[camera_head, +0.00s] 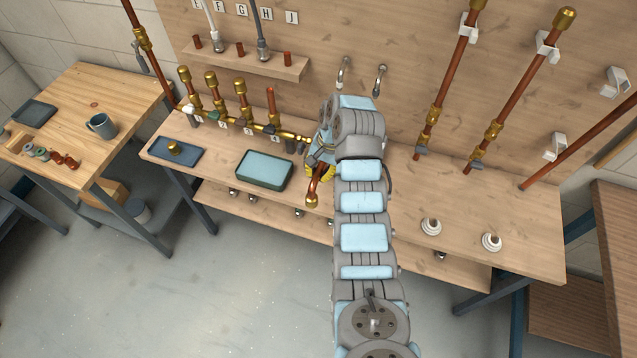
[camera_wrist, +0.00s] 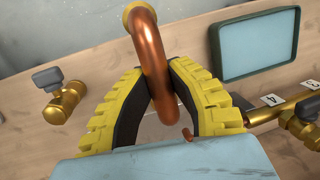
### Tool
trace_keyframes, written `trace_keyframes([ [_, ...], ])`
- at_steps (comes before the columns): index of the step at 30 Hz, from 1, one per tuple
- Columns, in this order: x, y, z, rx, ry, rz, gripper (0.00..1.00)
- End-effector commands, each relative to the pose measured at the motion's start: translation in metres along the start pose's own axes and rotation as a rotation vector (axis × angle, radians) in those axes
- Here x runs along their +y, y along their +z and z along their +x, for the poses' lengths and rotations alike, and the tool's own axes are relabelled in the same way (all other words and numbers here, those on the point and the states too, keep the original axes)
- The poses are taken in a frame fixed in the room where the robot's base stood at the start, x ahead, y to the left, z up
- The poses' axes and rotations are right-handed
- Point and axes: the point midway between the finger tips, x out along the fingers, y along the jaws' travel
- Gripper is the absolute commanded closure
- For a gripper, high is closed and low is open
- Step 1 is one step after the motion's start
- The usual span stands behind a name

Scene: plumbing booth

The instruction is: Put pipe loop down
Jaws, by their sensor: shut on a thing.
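The copper pipe loop (camera_wrist: 154,62) is between the two yellow, black-padded fingers of my gripper (camera_wrist: 161,88) in the wrist view. The fingers are shut on it, and its bend curves up to a brass end at the top of the picture. In the head view, the copper pipe loop (camera_head: 313,188) hangs below my gripper (camera_head: 321,168), over the front part of the bench. My arm hides part of the gripper there. I cannot tell from these views whether the loop touches the bench top.
A dark tray with a light blue inside (camera_head: 264,169) lies left of my gripper. Bare bench (camera_head: 460,215) and two white round fittings are at right.

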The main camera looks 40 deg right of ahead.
Motion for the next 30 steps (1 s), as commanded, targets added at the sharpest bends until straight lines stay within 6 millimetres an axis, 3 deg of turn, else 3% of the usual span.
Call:
trace_keyframes([
  [15, -0.002, -0.027, 0.024, -0.003, -0.002, 0.003, 1.0],
  [30, -0.002, -0.035, 0.031, 0.0, -0.001, 0.002, 1.0],
])
